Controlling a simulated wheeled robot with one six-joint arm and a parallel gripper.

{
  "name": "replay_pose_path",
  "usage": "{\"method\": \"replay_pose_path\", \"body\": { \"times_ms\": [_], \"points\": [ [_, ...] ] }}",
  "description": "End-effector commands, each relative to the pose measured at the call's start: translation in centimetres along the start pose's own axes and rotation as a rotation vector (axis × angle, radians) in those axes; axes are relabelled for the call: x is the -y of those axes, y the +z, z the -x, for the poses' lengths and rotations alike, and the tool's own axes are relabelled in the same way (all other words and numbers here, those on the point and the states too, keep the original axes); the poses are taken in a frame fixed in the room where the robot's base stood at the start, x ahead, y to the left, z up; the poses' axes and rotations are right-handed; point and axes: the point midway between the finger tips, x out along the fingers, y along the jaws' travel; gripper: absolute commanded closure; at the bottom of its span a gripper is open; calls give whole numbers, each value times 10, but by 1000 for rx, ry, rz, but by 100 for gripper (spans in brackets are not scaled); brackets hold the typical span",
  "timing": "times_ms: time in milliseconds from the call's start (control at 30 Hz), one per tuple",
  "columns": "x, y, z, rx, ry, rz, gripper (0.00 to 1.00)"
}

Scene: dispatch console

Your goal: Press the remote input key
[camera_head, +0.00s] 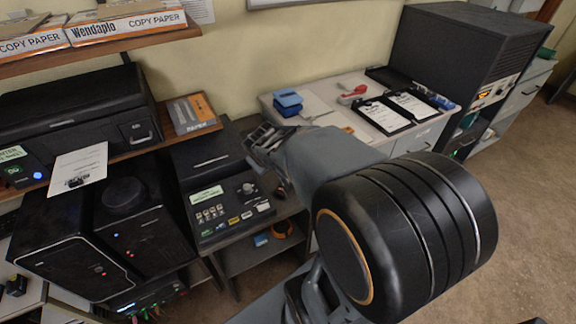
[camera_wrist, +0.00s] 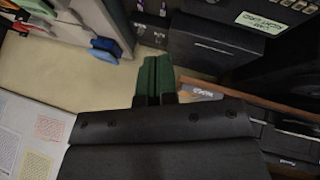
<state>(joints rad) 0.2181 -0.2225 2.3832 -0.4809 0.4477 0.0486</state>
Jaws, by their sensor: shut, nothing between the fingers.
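The dark dispatch console (camera_head: 222,190) stands on the desk left of centre in the head view. It has a pale green label or display, a knob and small keys. A row of coloured keys (camera_head: 234,221) runs along its front edge. Their lettering is too small to read, so I cannot tell which is the remote input key. My gripper (camera_head: 266,138) is behind and right of the console, apart from the keys and partly hidden by my arm. In the wrist view its green fingers (camera_wrist: 153,76) are together and hold nothing.
A black printer (camera_head: 75,110) and a box (camera_head: 193,114) stand on the shelf at the left. Black computer cases (camera_head: 75,240) are left of the console. A white counter (camera_head: 345,105) with clipboards and a stapler is behind my arm. Open floor lies at the right.

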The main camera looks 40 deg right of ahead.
Motion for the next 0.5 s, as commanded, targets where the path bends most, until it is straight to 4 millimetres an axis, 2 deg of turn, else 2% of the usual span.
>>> {"method": "replay_pose_path", "body": {
  "times_ms": [33, 100, 200, 333, 500],
  "points": [
    [-21, -9, -16, -29, 38, 48, 100],
    [-45, -20, -44, -98, 74, 139, 100],
    [-67, -26, -82, -190, 71, 276, 100],
    [-76, -20, -122, -290, -1, 426, 100],
    [-73, -4, -150, -375, -114, 537, 100]
  ]
}}
